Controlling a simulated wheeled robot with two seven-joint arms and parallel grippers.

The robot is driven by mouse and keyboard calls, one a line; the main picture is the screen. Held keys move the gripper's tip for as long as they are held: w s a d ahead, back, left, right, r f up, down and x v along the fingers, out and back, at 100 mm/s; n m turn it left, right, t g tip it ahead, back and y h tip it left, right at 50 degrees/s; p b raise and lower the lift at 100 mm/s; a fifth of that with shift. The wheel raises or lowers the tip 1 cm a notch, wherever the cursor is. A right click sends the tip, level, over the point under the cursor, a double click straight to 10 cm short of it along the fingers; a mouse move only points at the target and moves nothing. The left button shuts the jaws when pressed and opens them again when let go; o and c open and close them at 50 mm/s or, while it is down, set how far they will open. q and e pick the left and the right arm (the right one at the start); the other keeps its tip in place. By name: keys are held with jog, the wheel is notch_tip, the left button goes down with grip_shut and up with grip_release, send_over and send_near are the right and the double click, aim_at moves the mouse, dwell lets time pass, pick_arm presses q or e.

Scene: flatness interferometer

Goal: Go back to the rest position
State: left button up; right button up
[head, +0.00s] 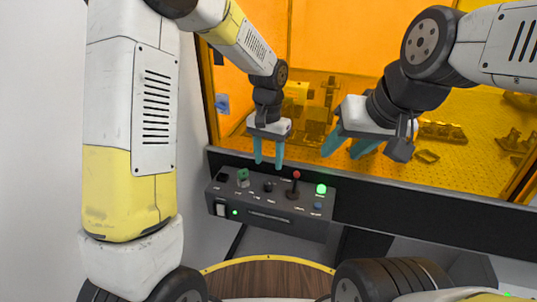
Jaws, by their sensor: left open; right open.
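My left gripper (268,164) points down with its two blue fingers apart and nothing between them. It is above and in front of the control panel (225,192), near the panel's upper edge. My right gripper (345,152) is to its right, with its blue fingers pointing down and left. It is open and looks empty, in front of the orange window. Both arms reach forward from the sides, bent at the elbow.
The panel carries a red-topped lever (296,180), a lit green button (321,189), a blue button (318,206) and a green switch (243,176). An orange window (335,45) stands behind, with metal parts on a perforated plate (470,165) beyond it. A white wall (40,150) is at left.

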pick_arm(q)
jog(key=s+a+r+n+t+h, duration=0.1)
jog(key=s+a+r, duration=0.3)
jog(key=a+r, duration=0.15)
jog(key=s+a+r+n+t, duration=0.1)
jog(key=s+a+r+t, duration=0.1)
jog(key=s+a+r, duration=0.35)
jog(key=s+a+r+n+t, duration=0.1)
jog(key=s+r, duration=0.1)
jog(key=s, duration=0.3)
jog(key=s+a+r+n+t+h, duration=0.1)
jog(key=s+a+r+t, duration=0.1)
jog(key=s, duration=0.3)
jog(key=shift+s+r+n, duration=0.2)
jog(key=shift+r+n, duration=0.2)
jog(key=shift+r, duration=0.2)
jog(key=shift+a, duration=0.1)
pick_arm(e)
jog(key=shift+c, duration=0.3)
